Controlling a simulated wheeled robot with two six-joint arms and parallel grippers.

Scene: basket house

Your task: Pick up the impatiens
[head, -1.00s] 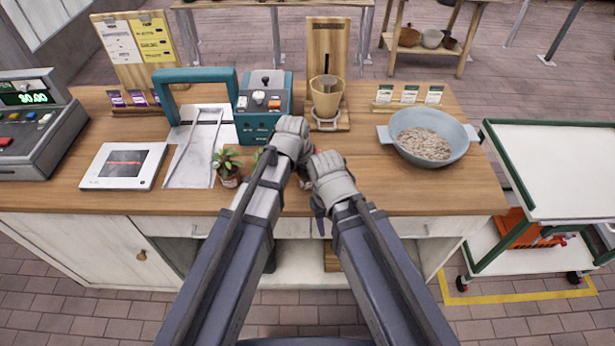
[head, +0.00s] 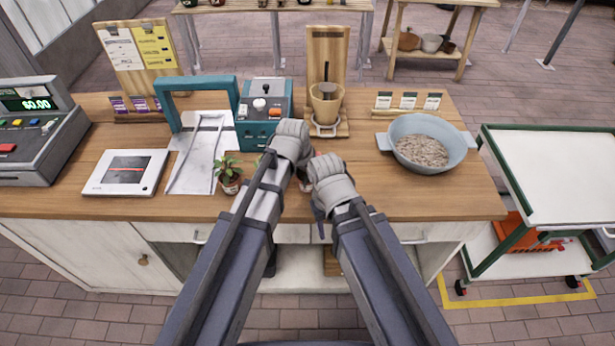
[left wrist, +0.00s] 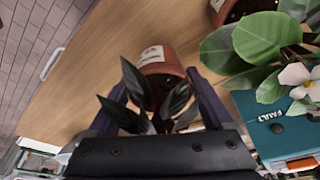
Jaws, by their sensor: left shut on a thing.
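In the left wrist view, a terracotta pot (left wrist: 160,60) with a pale label and dark pointed leaves (left wrist: 146,90) sits between the fingers of my left gripper (left wrist: 158,100). The gripper is shut on this potted plant; the label is too small to read. In the head view, my left gripper (head: 300,172) is over the counter's near part, and its hand hides most of that plant. A second, green-leaved potted plant (head: 229,172) stands just left of it; leaves and a white flower show in the left wrist view (left wrist: 262,45). My right gripper is beside the left one, its fingers hidden behind its hand (head: 330,182).
The wooden counter (head: 400,195) also holds a teal machine (head: 262,105), a wooden stand with a cup (head: 326,100), a blue bowl of grain (head: 425,140), a white scale (head: 125,172) and a cash register (head: 40,130). A green-framed cart (head: 565,170) stands right.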

